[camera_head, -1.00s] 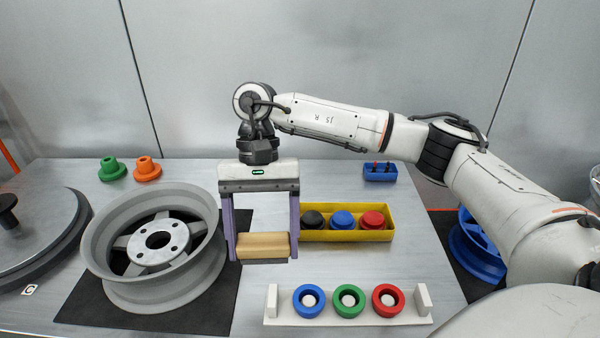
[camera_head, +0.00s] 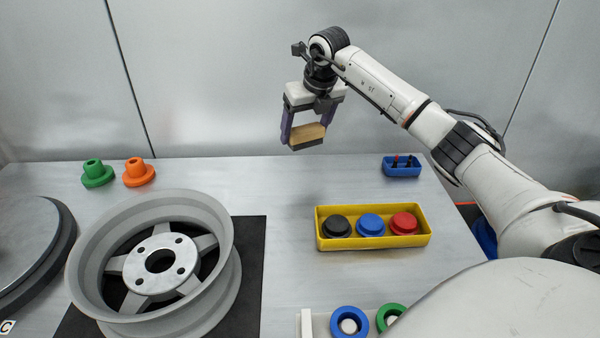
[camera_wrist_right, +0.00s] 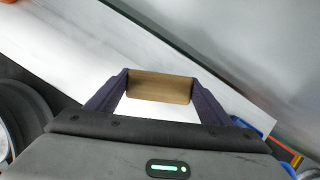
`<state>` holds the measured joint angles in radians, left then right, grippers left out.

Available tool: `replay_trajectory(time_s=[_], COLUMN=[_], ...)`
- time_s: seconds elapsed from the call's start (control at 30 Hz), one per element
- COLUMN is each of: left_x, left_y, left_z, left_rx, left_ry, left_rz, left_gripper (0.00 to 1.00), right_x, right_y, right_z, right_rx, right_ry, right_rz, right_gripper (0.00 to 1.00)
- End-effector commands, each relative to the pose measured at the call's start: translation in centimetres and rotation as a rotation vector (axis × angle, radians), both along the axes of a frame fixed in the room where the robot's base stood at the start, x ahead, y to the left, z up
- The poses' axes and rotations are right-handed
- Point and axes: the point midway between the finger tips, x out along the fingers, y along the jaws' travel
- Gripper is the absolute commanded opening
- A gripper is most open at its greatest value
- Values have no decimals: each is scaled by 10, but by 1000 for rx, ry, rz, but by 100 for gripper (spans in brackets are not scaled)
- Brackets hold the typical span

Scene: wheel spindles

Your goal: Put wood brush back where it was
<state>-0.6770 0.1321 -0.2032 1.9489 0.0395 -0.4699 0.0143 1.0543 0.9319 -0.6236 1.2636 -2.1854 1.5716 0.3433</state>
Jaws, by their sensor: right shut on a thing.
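The wood brush (camera_head: 307,134) is a tan wooden block with a dark underside. My right gripper (camera_head: 306,128) is shut on it, with a purple finger at each end. The brush is held in the air above the far edge of the table, slightly tilted in the head view. In the right wrist view the brush (camera_wrist_right: 160,87) spans the gap between both fingers. My left gripper is not in view.
A grey wheel (camera_head: 150,265) lies on a black mat (camera_head: 249,270) at left. A yellow bin (camera_head: 372,243) holds black, blue and red pieces. A small blue box (camera_head: 402,170) stands at the back right. Green (camera_head: 97,174) and orange (camera_head: 138,173) flanged parts stand at the back left. The middle table is clear.

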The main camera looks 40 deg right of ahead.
Motion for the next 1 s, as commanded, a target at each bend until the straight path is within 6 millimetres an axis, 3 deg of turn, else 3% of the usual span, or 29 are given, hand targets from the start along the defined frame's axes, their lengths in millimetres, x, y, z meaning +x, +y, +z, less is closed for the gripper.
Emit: replay_trajectory(time_s=[0.3,0.47,0.7,1.0], left_x=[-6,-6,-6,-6], left_y=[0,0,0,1], left_z=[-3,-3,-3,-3], left_rx=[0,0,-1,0], left_ry=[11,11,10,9], left_rz=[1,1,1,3], left_gripper=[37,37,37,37], right_x=[-1,0,-1,0], right_y=[-4,-4,-3,-4], right_z=[-53,-64,-96,-100], right_rx=[1,1,2,1], right_ry=[4,2,5,1], right_rz=[-37,-35,-33,-32], right_gripper=[53,53,53,53])
